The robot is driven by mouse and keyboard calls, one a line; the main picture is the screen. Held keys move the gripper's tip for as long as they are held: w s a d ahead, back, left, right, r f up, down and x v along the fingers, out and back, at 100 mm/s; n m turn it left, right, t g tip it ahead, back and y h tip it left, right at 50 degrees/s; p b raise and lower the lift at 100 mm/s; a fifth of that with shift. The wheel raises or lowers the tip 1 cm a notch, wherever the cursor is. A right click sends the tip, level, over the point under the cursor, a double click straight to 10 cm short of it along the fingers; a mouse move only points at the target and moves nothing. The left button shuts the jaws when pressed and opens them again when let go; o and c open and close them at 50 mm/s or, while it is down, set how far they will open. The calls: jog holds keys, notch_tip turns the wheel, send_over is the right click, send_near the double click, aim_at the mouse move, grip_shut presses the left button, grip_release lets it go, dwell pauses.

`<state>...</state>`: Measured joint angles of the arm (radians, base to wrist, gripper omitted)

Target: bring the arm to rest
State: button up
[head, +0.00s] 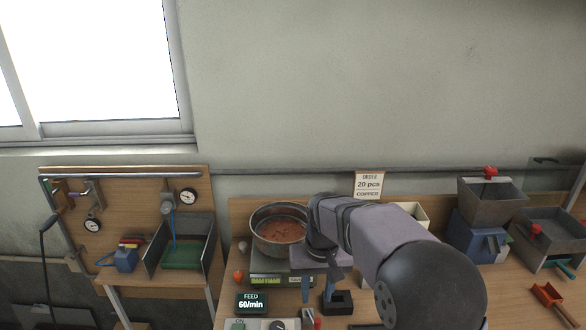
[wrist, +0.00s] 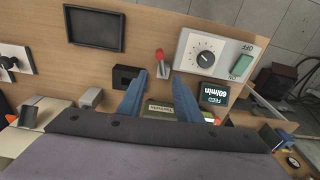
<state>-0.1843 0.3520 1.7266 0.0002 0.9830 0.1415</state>
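In the head view my arm reaches over the bench from the lower right, with the gripper low over the front of the bench, just right of the metal bowl (head: 264,237) with copper-coloured contents. The small black block with an opening (wrist: 126,77) sits beside the left finger in the wrist view. The scale with a lit display (wrist: 158,107) shows between the fingers, partly hidden by the gripper body.
A control box with a dial (wrist: 206,57), a red-knobbed lever (wrist: 160,61), a feed display (wrist: 214,97) and a dark tray (wrist: 95,28) lie around the gripper. Hoppers (head: 492,199) stand at the right. An order card (head: 368,185) reads 20 pcs copper.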

jog(key=s+d+f+n+g, duration=0.1)
jog(key=s+f, duration=0.3)
jog(key=s, duration=0.2)
jog(key=s+d+f+g, duration=0.1)
jog(key=s+d+f, duration=0.1)
jog(key=s+f, duration=0.3)
jog(key=s+d+r+m+t, duration=0.1)
jog(key=s+d+r, duration=0.2)
jog(key=s, duration=0.7)
jog(key=shift+d+r, duration=0.15)
jog(key=shift+d, duration=0.9)
